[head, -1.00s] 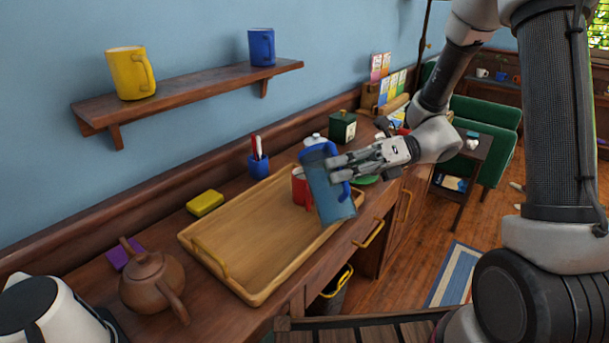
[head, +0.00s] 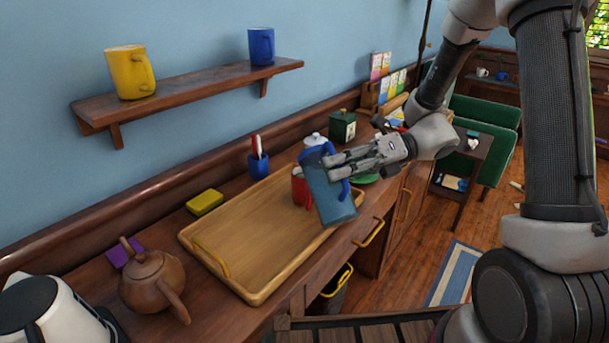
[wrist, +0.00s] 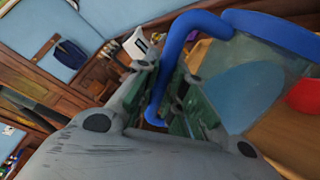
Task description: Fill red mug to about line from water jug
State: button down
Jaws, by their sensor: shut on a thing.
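The water jug (head: 332,197) is see-through blue with a blue rim and handle. My gripper (head: 332,164) is shut on the jug's blue handle (wrist: 170,65) and holds the jug tilted above the right end of the tray. In the wrist view the jug (wrist: 245,90) shows bluish water inside. The red mug (head: 299,187) stands upright on the tray behind the jug, which partly hides it. A piece of the red mug (wrist: 305,98) shows at the right edge of the wrist view. The mug's inside, line and water level are hidden.
The wooden tray (head: 225,262) is otherwise bare. A brown teapot (head: 150,280), yellow sponge (head: 204,202), blue pen cup (head: 259,166) and green box (head: 342,126) stand around it on the counter. A wall shelf (head: 190,90) holds a yellow and a blue mug.

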jog(key=shift+w+a+r+m+p, duration=0.25)
jog(key=shift+w+r+m+p, duration=0.15)
jog(key=shift+w+m+p, duration=0.35)
dwell(4.6)
